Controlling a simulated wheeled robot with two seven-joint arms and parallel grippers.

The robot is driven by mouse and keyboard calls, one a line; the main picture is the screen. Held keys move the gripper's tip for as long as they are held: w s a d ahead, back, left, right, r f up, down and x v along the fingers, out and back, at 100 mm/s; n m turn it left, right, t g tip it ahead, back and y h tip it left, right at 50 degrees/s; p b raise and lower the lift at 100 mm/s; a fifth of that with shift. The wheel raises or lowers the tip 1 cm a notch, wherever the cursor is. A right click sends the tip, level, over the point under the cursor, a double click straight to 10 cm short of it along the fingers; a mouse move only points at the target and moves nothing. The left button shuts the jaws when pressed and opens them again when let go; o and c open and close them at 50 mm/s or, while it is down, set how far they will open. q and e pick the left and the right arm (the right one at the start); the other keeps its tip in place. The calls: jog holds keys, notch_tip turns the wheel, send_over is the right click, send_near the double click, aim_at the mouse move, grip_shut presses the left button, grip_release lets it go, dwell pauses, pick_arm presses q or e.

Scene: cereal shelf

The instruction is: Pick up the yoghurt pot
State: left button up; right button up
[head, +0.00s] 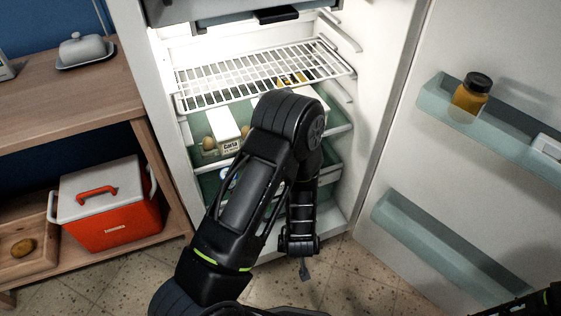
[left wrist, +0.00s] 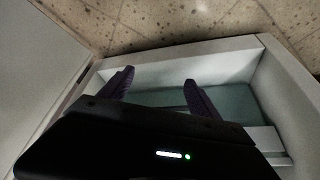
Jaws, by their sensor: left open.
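I cannot clearly make out the yoghurt pot in either view. A small white and blue thing (head: 228,180) shows low in the fridge, partly hidden behind my left arm; I cannot tell whether it is the pot. My left gripper (head: 304,268) hangs down in front of the fridge's lower part. In the left wrist view its two dark fingers (left wrist: 158,80) are spread apart with nothing between them, above the pale fridge edge and a greenish surface. Only a piece of my right arm shows at the bottom right of the head view; its gripper is out of view.
A wire shelf (head: 262,75) spans the open fridge. Below it are a white carton (head: 229,145) and eggs (head: 209,144). The open door (head: 400,160) stands right, with a jar (head: 471,93) on its rack. A red cooler (head: 108,205) sits left.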

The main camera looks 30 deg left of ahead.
pick_arm(q)
jog(key=w+a+r+n+t+y+b, duration=0.1)
jog(key=w+a+r+n+y, duration=0.5)
jog(key=r, duration=1)
jog(key=w+a+t+y, duration=0.1)
jog(key=w+a+y, duration=0.2)
jog(key=w+a, duration=0.3)
jog(key=shift+w+a+y, duration=0.15)
jog(key=shift+a+y, duration=0.25)
jog(key=shift+a, duration=0.45)
jog(key=shift+b+x, duration=0.5)
jog(key=shift+x, duration=0.45)
jog(key=shift+w+a+f, duration=0.15)
jog(key=shift+a, duration=0.1)
jog(key=shift+f, duration=0.1)
